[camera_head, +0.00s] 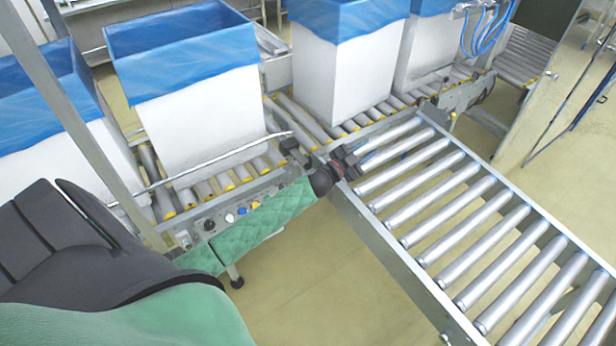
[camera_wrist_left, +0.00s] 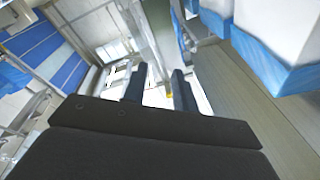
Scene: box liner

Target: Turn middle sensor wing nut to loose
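My left gripper (camera_head: 345,162) is at the end of my green-sleeved arm, beside the corner where the box conveyor meets the side roller conveyor. In the left wrist view its two dark fingers (camera_wrist_left: 160,88) stand apart with nothing between them. A small dark part (camera_head: 290,144) sits at the conveyor edge just left of the gripper; I cannot tell whether it is the middle sensor. The wing nut is too small or hidden to make out in either view. My right gripper is not in view.
White boxes with blue liners (camera_head: 197,110) (camera_head: 345,65) stand on the conveyor behind my arm. A side roller conveyor (camera_head: 455,200) runs to the lower right. A thin metal rail (camera_head: 215,166) crosses before the left box. A button panel (camera_head: 230,215) lies along my forearm. Open floor (camera_head: 300,270) is below.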

